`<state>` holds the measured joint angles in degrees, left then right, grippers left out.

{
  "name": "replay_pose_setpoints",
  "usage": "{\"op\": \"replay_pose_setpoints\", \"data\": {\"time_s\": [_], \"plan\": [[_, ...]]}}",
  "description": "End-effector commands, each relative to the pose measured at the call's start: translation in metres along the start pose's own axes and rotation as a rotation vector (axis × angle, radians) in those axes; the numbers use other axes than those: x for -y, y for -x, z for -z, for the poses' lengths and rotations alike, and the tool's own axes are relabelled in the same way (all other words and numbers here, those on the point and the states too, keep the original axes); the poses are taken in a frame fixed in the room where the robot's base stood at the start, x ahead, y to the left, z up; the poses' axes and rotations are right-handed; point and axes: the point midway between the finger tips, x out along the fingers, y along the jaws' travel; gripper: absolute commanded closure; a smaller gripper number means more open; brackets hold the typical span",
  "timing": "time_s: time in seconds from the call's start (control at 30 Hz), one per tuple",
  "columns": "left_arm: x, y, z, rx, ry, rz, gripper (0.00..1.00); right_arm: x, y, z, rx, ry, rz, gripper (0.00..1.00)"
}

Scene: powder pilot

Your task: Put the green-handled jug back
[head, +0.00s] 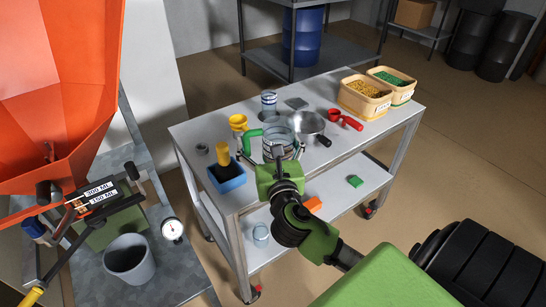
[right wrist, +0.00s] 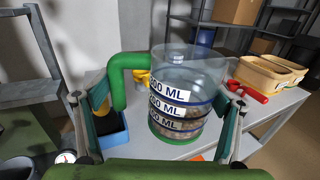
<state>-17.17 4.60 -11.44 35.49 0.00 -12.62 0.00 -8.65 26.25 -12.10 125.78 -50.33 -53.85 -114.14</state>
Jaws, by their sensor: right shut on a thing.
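The green-handled jug (head: 280,136) is clear and upright, at the front of the grey cart's top. In the right wrist view, the jug (right wrist: 185,95) shows dark bands, white ML labels and brownish grains in its lower part. Its green handle (right wrist: 118,75) points left; it also shows in the head view. My right gripper (head: 272,155) is shut on the jug, with one finger on each side; its fingers (right wrist: 165,112) flank it in the wrist view. I cannot tell whether the jug's base touches the cart. My left gripper is not in view.
An orange hopper (head: 60,90) and grey bucket (head: 130,260) are at left.

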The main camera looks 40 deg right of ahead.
Motion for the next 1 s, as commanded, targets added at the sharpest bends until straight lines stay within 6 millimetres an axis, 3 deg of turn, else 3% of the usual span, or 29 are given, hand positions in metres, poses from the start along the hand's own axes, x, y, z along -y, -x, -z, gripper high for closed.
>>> {"op": "replay_pose_setpoints", "data": {"time_s": [0.4,0.5,0.7,0.87,1.0], "plan": [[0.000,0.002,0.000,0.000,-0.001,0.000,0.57,0.013,-0.088,0.036,0.002,0.000,0.006,0.50],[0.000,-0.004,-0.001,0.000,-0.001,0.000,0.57,0.014,-0.104,0.059,-0.002,0.000,0.005,0.50],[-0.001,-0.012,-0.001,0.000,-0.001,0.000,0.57,0.017,-0.127,0.085,0.001,-0.001,0.003,0.50],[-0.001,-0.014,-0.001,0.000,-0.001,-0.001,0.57,0.018,-0.134,0.093,0.002,-0.001,0.002,0.50],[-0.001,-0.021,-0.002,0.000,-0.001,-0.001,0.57,0.018,-0.137,0.113,-0.003,-0.001,0.002,0.50]]}}
